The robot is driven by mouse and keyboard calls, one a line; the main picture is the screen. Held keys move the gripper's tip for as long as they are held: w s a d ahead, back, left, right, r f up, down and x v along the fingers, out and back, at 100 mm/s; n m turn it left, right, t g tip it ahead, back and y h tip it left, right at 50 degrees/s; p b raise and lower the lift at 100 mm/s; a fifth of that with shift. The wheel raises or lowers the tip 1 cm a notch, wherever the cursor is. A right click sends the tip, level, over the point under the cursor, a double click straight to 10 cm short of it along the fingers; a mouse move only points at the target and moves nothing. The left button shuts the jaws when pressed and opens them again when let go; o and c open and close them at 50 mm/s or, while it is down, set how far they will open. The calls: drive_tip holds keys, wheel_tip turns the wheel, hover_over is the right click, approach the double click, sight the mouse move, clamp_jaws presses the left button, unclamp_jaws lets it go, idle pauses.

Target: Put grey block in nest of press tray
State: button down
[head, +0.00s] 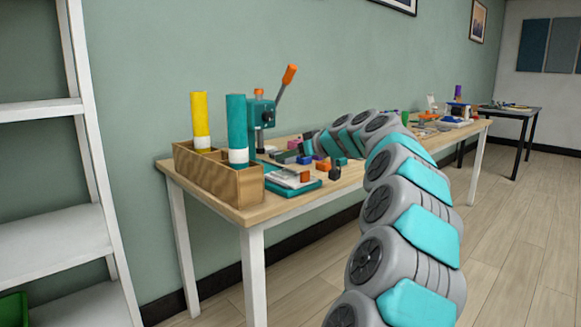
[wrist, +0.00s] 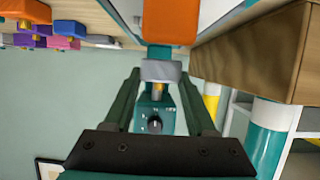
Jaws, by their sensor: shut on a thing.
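My gripper (wrist: 161,74) is shut on the grey block (wrist: 150,70), which sits between the two dark green fingertips in the wrist view, with its gold-coloured knob just below. The wrist view looks upside down. In the head view my gripper (head: 307,147) is over the table near the press, small and partly hidden by my arm; the grey block cannot be made out there. The teal press (head: 262,112) with its raised orange-tipped lever stands at the back of the table. It also shows behind the grey block in the wrist view (wrist: 170,122). I cannot make out the tray's nest.
A wooden organiser (head: 235,185) with a yellow tube (head: 199,112) and a teal tube (head: 237,120) stands at the table's left end. An orange block (wrist: 170,22) lies on flat white and teal items. Several coloured blocks (wrist: 70,28) lie to one side.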

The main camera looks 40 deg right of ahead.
sight(291, 177)
drive_tip(key=shift+f, duration=1.75)
drive_tip(key=shift+f, duration=0.2)
drive_tip(key=shift+c, duration=1.1)
unclamp_jaws()
drive_tip(key=shift+r, duration=0.2)
drive_tip(key=shift+s+r, duration=0.15)
drive_tip(key=v, duration=1.1)
drive_tip(key=shift+s+b, duration=0.35)
drive_tip(key=shift+b, duration=0.1)
drive_tip(key=shift+r, duration=0.1)
